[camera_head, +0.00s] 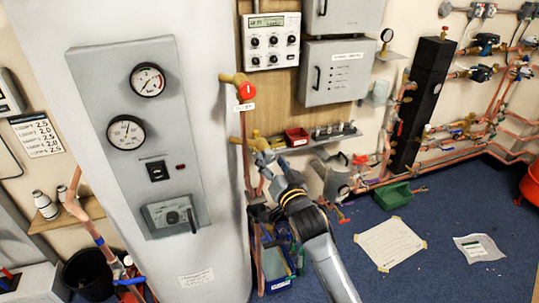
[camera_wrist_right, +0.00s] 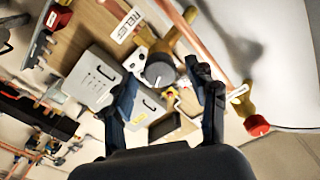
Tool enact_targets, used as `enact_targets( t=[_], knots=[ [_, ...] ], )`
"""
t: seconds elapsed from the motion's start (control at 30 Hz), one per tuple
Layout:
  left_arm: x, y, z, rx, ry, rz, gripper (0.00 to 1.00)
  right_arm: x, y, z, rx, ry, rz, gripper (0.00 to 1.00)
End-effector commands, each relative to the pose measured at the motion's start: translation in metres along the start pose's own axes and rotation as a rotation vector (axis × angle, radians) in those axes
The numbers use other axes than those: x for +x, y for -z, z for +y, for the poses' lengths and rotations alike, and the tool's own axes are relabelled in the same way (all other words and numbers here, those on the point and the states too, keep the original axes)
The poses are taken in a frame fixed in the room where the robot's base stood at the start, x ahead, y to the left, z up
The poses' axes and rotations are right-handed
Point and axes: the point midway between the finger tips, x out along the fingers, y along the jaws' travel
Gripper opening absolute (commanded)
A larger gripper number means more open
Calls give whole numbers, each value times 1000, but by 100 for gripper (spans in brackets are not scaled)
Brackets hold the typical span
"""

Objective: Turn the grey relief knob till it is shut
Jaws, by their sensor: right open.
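The grey relief knob (camera_wrist_right: 159,70) is a round grey cap on a brass valve body (camera_wrist_right: 172,40), beside a label reading RELIEF (camera_wrist_right: 125,24) in the right wrist view. My right gripper (camera_wrist_right: 165,78) is open, with one finger on each side of the knob in that view. The gap to the knob is hard to judge, and I see no clear contact. In the head view my right gripper (camera_head: 266,160) is at the brass fitting (camera_head: 245,140) on the vertical copper pipe. There the gripper hides the knob. My left gripper is not in view.
A red-capped brass valve (camera_head: 246,91) sits higher on the same pipe and also shows in the wrist view (camera_wrist_right: 257,125). The white tank (camera_head: 215,180) stands close left. A shelf with a red bin (camera_head: 297,137) is to the right.

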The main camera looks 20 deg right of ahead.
Motion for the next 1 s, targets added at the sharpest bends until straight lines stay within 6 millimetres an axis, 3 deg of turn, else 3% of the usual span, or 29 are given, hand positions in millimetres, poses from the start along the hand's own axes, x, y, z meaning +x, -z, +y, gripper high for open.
enact_targets(
  t=[0.2, 0.5, 0.8, 1.0],
  knots=[
    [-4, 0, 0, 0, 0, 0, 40, 18, 0, 0, -1, 0, 0, 58],
    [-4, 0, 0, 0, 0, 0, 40, 19, -1, 0, -1, 0, -1, 58],
    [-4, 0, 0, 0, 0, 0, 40, 19, -1, 0, -1, 0, -1, 3],
    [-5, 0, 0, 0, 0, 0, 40, 19, 0, 0, -12, 0, -1, 3]
  ],
)
